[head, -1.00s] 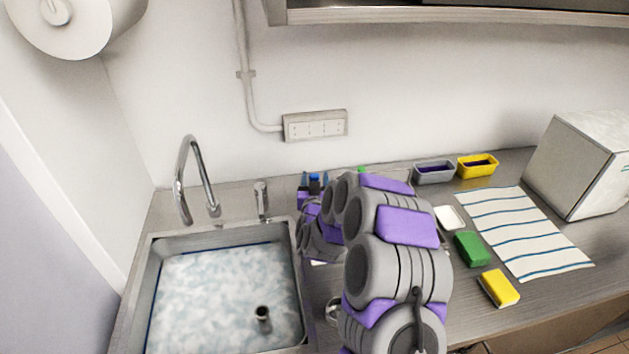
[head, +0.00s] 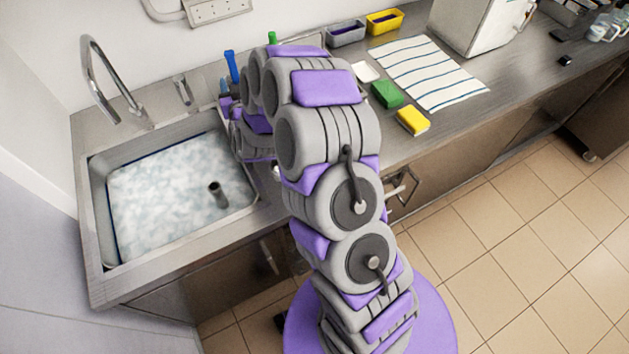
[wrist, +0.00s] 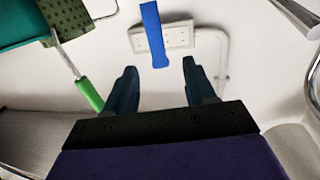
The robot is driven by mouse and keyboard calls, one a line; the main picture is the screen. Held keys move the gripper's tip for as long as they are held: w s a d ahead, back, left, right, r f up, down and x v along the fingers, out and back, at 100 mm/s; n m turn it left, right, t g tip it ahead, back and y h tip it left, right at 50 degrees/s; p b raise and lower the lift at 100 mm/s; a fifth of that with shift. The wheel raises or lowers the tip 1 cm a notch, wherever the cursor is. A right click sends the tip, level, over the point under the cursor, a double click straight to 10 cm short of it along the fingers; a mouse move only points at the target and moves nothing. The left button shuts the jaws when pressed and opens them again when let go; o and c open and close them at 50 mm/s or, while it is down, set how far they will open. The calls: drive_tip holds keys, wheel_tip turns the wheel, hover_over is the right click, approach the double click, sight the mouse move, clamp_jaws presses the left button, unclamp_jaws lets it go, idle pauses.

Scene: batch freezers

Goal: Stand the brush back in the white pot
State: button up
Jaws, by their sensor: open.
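My gripper (wrist: 159,66) is open, its two dark fingers apart with nothing between them in the wrist view. A blue bar-like handle (wrist: 152,32) shows just beyond the fingertips; it also stands up behind my arm in the head view (head: 231,66). A green handle (wrist: 89,94) on a thin metal rod lies left of the fingers in the wrist view, and a green tip (head: 272,39) shows in the head view. I cannot tell which handle is the brush's. I cannot make out the white pot; my arm covers much of the counter there.
A sink (head: 97,200) with foamy water is at left, with a tap (head: 100,75). Right of my arm are a white item (head: 366,71), a green sponge (head: 387,94), a yellow sponge (head: 413,121), a striped cloth (head: 425,70), and grey (head: 346,35) and yellow (head: 385,21) tubs.

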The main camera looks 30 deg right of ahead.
drive_tip(key=s+a+r+n+g+y, duration=0.1)
drive_tip(key=s+a+r+g+y, duration=0.2)
drive_tip(key=s, duration=0.4)
drive_tip(key=s+a+r+n+g+y, duration=0.1)
drive_tip(key=s+a+n+g+y, duration=0.1)
drive_tip(key=s+a+g, duration=0.35)
drive_tip(key=s+d+r+g, duration=0.1)
drive_tip(key=s+d+g, duration=0.1)
drive_tip(key=s, duration=1.1)
drive_tip(key=s+d+r+g+h, duration=0.1)
drive_tip(key=s+g, duration=0.4)
drive_tip(key=s, duration=0.9)
drive_tip(key=s+d+r+g, duration=0.3)
drive_tip(key=s+d, duration=0.2)
drive_tip(key=s, duration=0.8)
drive_tip(key=shift+s+m+h, duration=0.25)
drive_tip(key=shift+m+h, duration=0.05)
drive_tip(key=shift+m, duration=0.1)
drive_tip(key=shift+f+g, duration=0.1)
drive_tip(key=shift+g, duration=0.15)
